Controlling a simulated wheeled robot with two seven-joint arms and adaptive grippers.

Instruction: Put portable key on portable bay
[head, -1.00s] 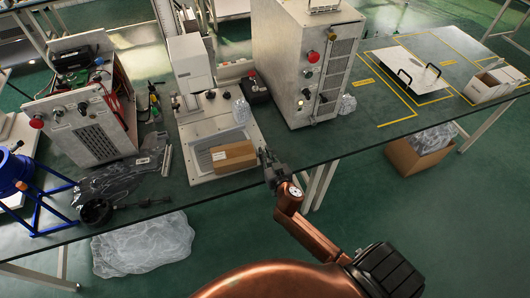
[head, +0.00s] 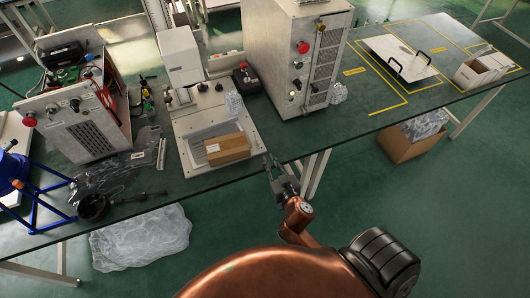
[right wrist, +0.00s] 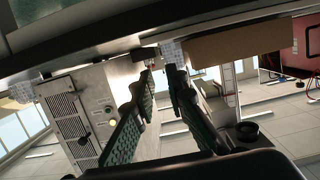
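I cannot tell for sure which thing is the portable key or the portable bay; no label is readable. A brown carton (head: 227,149) lies on the front of a white bench instrument (head: 186,176); the carton also shows in the right wrist view (right wrist: 235,46). My right gripper (head: 271,163) is at the table's front edge, right of the carton and apart from it. In the right wrist view its two dark green fingers (right wrist: 162,78) stand apart with nothing between them. My left gripper is not in view.
An open carton (head: 412,145) stands below.

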